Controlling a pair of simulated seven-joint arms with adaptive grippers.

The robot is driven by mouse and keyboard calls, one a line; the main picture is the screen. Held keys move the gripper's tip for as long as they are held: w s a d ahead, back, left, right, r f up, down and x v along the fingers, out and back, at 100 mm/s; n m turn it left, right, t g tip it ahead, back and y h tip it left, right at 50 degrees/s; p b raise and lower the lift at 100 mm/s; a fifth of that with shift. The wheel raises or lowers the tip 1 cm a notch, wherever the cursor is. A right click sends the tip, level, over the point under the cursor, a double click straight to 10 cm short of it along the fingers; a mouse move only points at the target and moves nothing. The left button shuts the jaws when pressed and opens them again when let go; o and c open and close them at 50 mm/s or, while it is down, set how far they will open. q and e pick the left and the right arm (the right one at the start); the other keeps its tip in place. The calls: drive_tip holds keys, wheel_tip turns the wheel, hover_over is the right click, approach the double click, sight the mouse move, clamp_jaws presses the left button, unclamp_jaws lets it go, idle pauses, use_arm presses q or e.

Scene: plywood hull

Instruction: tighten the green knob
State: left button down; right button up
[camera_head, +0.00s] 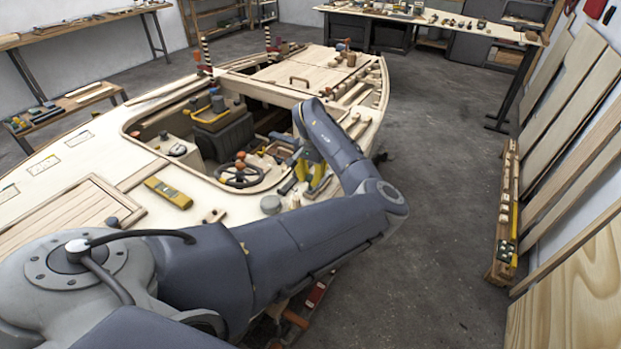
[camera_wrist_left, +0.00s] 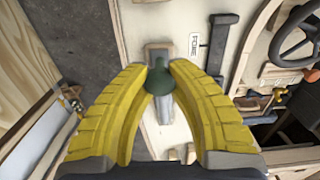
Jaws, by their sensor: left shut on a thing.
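The green knob (camera_wrist_left: 160,79) is dark green and rounded, and shows in the left wrist view between my yellow fingertips. It sits over a pale block or plate on the light wooden deck. My left gripper (camera_wrist_left: 158,76) is shut on the green knob, one finger on each side of it. In the head view my left gripper (camera_head: 314,178) is at the right edge of the boat's deck, beside the cockpit opening. My arm and fingers hide the knob there. My right gripper is not in view.
A dark handle (camera_wrist_left: 220,42) and a small white label stand to the right of the knob. The steering wheel (camera_head: 239,175) is in the cockpit opening to the left of my gripper. A yellow level (camera_head: 168,192) lies on the deck.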

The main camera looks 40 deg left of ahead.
use_arm(q)
drive_tip(key=m, duration=0.5)
drive_tip(key=shift+r+m, duration=0.1)
drive_tip(key=shift+m, duration=0.2)
drive_tip(key=m, duration=1.3)
drive_tip(key=shift+r+m, duration=0.1)
drive_tip(key=shift+m, duration=0.2)
drive_tip(key=m, duration=0.4)
drive_tip(key=shift+w+a, duration=0.1)
drive_tip(key=m, duration=0.9)
drive_tip(key=shift+m, duration=2.1)
